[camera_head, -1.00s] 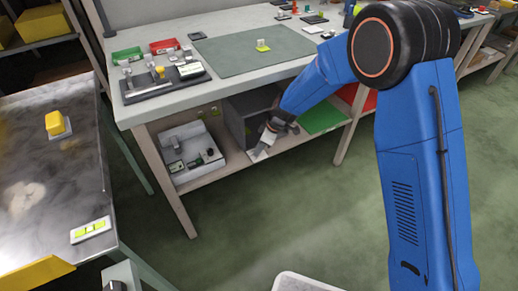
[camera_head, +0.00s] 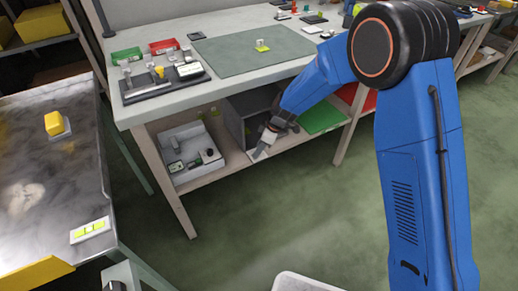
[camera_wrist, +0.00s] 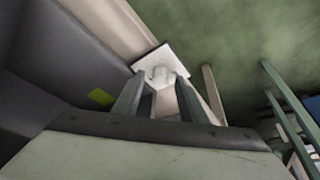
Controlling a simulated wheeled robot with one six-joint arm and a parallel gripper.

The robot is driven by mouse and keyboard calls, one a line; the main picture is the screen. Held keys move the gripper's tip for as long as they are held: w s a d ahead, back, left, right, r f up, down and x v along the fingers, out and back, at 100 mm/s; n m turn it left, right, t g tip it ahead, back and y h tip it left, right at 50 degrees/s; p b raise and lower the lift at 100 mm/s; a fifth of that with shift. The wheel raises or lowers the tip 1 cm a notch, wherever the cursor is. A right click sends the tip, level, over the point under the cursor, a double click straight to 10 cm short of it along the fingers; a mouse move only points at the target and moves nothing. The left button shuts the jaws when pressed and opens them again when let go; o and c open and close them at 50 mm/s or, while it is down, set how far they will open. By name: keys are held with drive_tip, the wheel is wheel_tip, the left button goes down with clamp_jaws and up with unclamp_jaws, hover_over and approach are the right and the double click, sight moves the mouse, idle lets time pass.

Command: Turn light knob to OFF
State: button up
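In the wrist view, a white square plate (camera_wrist: 152,56) with a pale raised knob (camera_wrist: 161,74) lies beyond my fingertips, beside the grey box wall. My gripper (camera_wrist: 160,84) has its two fingers apart, one to each side of the knob. I cannot tell whether either finger touches it. The knob's pointing direction and any ON or OFF marks are not readable. In the head view my gripper (camera_head: 263,151) reaches down to the front of the workbench's lower shelf, where it largely hides the plate.
A grey box (camera_head: 235,127) stands on the lower shelf close to my gripper, with a white tray (camera_head: 183,178) to its left and a green panel (camera_head: 320,118) to its right. The bench top (camera_head: 150,108) is above.

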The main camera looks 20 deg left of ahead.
drive_tip(key=v, duration=1.7)
drive_tip(key=shift+d, duration=0.1)
